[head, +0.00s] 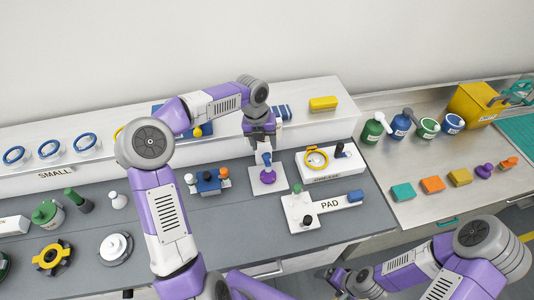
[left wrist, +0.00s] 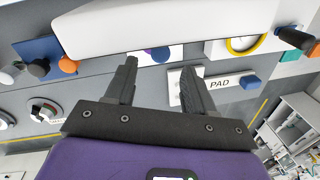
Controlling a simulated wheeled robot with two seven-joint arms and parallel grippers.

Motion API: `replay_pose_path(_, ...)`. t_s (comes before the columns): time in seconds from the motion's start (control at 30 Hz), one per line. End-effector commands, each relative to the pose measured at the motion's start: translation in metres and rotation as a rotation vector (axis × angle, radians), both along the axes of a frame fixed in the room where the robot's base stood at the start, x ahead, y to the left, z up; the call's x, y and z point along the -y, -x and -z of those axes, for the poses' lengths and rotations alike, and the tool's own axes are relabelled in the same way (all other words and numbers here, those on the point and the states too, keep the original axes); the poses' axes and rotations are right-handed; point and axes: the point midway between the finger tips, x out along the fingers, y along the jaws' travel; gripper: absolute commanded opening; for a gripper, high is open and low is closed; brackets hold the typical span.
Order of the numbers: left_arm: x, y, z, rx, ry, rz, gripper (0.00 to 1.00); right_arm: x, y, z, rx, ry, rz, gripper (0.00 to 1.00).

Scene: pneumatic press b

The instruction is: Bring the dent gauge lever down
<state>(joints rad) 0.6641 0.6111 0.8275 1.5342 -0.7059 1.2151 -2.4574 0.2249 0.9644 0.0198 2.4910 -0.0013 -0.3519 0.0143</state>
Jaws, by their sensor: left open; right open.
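No label that I can read says dent gauge, so I cannot tell for sure which lever is meant. A white box with a yellow ring (head: 316,158) carries a black-knobbed lever (head: 340,149) standing up; the lever also shows in the left wrist view (left wrist: 294,38). Left of it, a white plate (head: 260,186) holds a purple round part (head: 268,177). My left gripper (head: 266,158) is open above this plate; in the left wrist view its fingers (left wrist: 162,85) are apart with nothing between them. My right gripper (head: 350,282) is low at the front, open and away from the fixtures.
A white PAD fixture (head: 300,222) with a blue-ended bar is in front of the box. A blue block (head: 208,186) with coloured knobs stands left of the plate. A yellow block (head: 323,103) lies on the back shelf. Bottles and coloured parts stand on the right bench (head: 425,204).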

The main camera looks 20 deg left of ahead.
Motion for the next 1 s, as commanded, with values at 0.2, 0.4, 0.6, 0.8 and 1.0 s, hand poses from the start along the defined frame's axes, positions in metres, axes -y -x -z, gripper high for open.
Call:
replay_pose_path(0.2, 0.005, -0.001, 0.037, -0.003, 0.001, 0.001, 0.54, 0.000, 0.000, 0.007, 0.000, 0.000, 0.000, 0.91)
replay_pose_path(0.4, 0.007, -0.002, 0.052, 0.000, 0.000, 0.000, 0.54, 0.000, 0.000, 0.009, 0.000, 0.000, 0.000, 0.91)
replay_pose_path(0.6, 0.007, -0.003, 0.053, 0.000, 0.000, 0.000, 0.54, 0.000, 0.000, 0.009, 0.000, 0.000, 0.000, 0.91)
replay_pose_path(0.8, 0.007, -0.003, 0.053, 0.000, 0.000, -0.001, 0.35, 0.000, 0.000, 0.009, 0.000, 0.000, 0.000, 0.91)
replay_pose_path(1.0, 0.007, -0.003, 0.053, 0.000, 0.000, -0.001, 0.05, 0.000, 0.000, 0.009, 0.000, 0.000, 0.000, 0.91)
